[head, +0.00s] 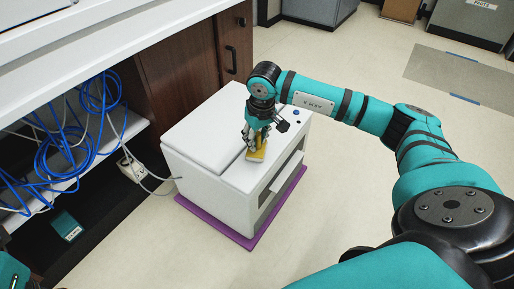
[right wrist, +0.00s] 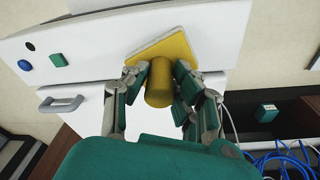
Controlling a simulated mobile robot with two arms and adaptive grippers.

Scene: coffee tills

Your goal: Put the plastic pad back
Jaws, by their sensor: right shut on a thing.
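A yellow plastic pad (head: 257,153) with a flat square plate and a round handle is at the top of the white machine (head: 205,130). In the right wrist view the pad's plate (right wrist: 172,42) lies against or just over the white surface, and its handle (right wrist: 159,88) points back toward the camera. My right gripper (head: 253,138) is shut on this handle, with fingers on both sides in the right wrist view (right wrist: 160,72). Whether the plate touches the surface I cannot tell. My left gripper is not in view.
The white machine stands on a purple mat (head: 247,240). A wooden cabinet (head: 180,62) with a white counter is behind it. Blue cables (head: 65,135) hang at the left shelf.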

